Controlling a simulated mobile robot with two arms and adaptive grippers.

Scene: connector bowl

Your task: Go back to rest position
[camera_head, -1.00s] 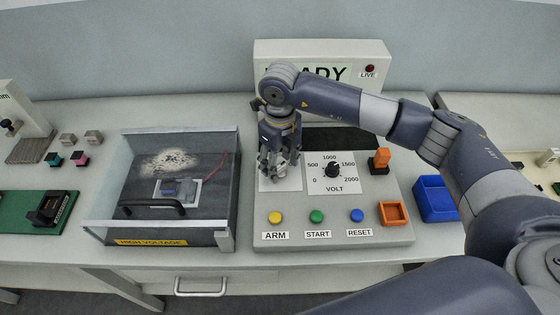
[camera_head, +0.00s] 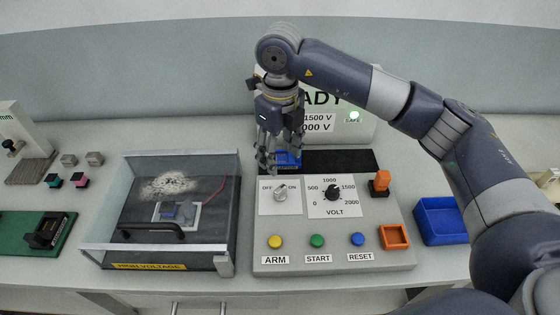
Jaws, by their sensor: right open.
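My right gripper (camera_head: 279,168) hangs fingers down, open, above the back of the grey test console (camera_head: 390,262). Its fingertips are behind and above the OFF/ON rotary switch (camera_head: 281,194), apart from it. A small blue item (camera_head: 289,160) shows just behind the fingers, partly hidden; I cannot tell whether they touch it. My left gripper is not in view.
A clear-walled high-voltage box (camera_head: 165,238) stands left of the console. The console carries a VOLT dial (camera_head: 332,192), coloured buttons and an orange plug (camera_head: 380,182). A blue bin (camera_head: 441,222) stands to its right, near my right arm. Free bench lies between.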

